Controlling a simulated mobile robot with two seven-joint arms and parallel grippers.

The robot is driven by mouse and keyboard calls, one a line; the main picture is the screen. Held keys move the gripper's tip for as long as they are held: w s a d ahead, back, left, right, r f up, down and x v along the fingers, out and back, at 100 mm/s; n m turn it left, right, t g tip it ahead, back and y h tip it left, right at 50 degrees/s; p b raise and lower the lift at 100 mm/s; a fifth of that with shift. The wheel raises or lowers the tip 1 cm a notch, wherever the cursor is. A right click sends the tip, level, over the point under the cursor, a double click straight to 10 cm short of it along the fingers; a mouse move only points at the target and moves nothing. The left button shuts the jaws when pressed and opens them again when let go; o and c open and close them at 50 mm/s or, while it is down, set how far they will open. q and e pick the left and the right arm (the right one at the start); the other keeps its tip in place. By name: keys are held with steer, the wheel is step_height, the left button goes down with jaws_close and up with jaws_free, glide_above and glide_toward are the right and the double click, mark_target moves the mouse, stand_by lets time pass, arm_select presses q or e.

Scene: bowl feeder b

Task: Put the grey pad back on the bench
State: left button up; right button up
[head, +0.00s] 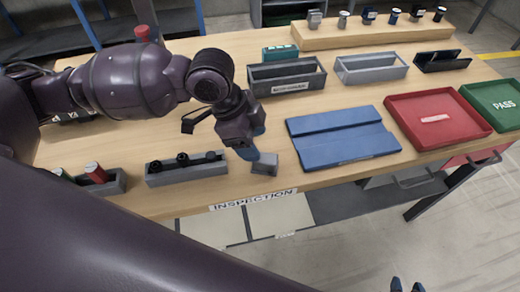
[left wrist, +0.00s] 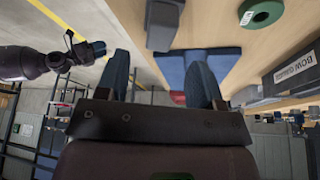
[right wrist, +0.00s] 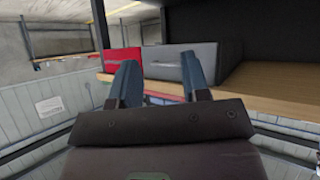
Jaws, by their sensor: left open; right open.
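The grey pad (head: 265,164) is a small block at the bench's front edge, above the INSPECTION label. It appears to rest on the bench (head: 225,192). My left gripper (head: 250,151) is over the bench just beside the pad in the head view, its fingers open. In the left wrist view the pad (left wrist: 164,26) lies beyond the open fingers, not visibly clasped; whether a finger touches it I cannot tell. My right gripper (head: 405,286) is low in front of the bench, over the floor, open and empty in the right wrist view (right wrist: 160,82).
A blue folded mat (head: 340,140) lies right of the pad, then a red tray (head: 435,118) and a green PASS tray (head: 497,103). A grey rack with black knobs (head: 186,170) stands left. Grey bins (head: 287,76) stand behind. A green ring (left wrist: 262,12) shows in the left wrist view.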

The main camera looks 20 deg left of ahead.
arm_select(q)
steer(key=v, duration=0.5)
steer(key=shift+a+r+p, duration=0.15)
steer(key=shift+r+p, duration=0.25)
arm_select(e)
steer(key=shift+s+d, duration=0.1)
steer(key=shift+s, duration=0.5)
steer(key=shift+r, duration=0.1)
